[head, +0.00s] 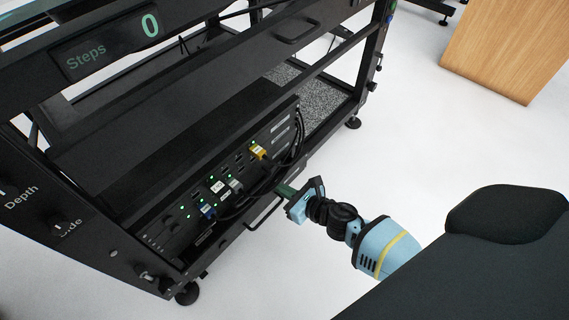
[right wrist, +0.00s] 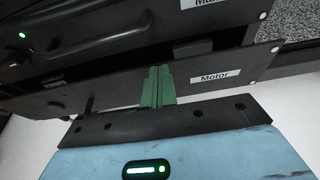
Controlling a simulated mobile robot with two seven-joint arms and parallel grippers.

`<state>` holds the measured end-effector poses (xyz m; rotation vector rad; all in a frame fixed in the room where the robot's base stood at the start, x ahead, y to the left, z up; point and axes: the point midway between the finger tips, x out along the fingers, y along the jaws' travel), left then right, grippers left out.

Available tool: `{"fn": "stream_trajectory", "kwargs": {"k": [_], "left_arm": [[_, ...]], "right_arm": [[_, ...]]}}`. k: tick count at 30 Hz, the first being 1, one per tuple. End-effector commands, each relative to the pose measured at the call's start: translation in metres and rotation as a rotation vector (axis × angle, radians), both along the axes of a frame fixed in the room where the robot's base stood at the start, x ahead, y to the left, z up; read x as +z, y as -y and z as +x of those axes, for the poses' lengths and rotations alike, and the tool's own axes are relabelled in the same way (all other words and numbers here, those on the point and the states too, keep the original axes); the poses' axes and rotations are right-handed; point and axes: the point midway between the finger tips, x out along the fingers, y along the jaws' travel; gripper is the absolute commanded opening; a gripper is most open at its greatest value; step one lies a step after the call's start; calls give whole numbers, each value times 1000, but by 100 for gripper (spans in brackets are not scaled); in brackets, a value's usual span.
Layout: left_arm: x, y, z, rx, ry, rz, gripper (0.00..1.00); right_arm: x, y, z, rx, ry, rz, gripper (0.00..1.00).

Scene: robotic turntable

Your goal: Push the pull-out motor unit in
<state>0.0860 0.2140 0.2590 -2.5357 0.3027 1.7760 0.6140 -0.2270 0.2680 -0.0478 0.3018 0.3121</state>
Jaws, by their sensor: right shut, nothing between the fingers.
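The motor unit (right wrist: 240,68) shows in the right wrist view as a dark front panel with a white "Motor" label. It sits low in the black rack, below another panel with a handle. My right gripper (right wrist: 157,72) is shut and empty, its green fingers together at the panel front, left of the label. I cannot tell if the fingertips touch the panel. In the head view my right gripper (head: 285,190) is at the lower front of the rack, right of the cabled panel. My left gripper is not in view.
The black rack (head: 95,196) carries a "Steps 0" display (head: 108,45). Plugged cables (head: 286,158) hang close to my right gripper. A wooden block (head: 510,45) stands at the upper right.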

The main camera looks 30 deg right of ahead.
Motion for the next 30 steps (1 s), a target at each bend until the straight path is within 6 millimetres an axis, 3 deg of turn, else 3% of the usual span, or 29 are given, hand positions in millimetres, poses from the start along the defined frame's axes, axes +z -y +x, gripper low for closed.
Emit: {"fn": "stream_trajectory", "kwargs": {"k": [14,30], "left_arm": [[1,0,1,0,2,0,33],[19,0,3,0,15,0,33]], "right_arm": [[0,1,-2,-1,-1,-1,0],[22,21,-64,-1,0,0,0]]}}
